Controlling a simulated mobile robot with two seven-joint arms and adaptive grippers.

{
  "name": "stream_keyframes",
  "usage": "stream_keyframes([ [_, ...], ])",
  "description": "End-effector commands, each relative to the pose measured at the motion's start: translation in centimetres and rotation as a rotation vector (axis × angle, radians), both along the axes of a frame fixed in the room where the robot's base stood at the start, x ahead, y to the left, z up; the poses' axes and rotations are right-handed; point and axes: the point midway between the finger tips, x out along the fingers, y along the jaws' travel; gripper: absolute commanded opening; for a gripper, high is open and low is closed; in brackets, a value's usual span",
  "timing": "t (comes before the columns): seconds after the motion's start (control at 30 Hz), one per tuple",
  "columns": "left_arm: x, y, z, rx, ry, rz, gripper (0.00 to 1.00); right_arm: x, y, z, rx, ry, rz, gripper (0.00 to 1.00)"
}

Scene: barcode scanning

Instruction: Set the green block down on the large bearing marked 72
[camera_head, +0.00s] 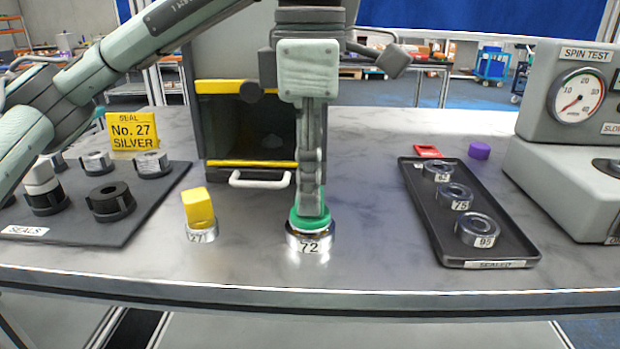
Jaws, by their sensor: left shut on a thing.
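My left gripper (311,208) points straight down and is shut on the green block (311,220). The block is a round green piece, and its upper part is hidden by the fingers. It is directly over the large bearing marked 72 (310,238), a shiny ring standing on the table. The block's lower edge appears to touch the bearing's top, but I cannot tell for certain. My right gripper is not in view.
A ring marked 27 (202,235) with a yellow block (198,208) stands to the left. A dark seals mat (110,228) lies farther left. A black tray (470,254) with several bearings is at right, beside the spin test machine (573,130). A box with a handle (250,115) stands behind.

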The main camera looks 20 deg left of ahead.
Motion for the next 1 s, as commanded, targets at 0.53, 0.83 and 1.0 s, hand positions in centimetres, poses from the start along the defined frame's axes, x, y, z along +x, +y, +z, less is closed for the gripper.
stream_keyframes([
  [0.53,0.00,0.00,-0.58,0.000,0.000,0.000,0.50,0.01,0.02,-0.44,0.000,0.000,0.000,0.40],
  [0.83,0.00,0.00,-0.59,0.000,0.000,0.000,0.61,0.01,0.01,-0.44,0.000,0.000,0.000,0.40],
  [1.0,0.00,0.00,-0.59,0.000,0.000,0.000,0.65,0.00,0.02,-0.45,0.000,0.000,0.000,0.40],
])
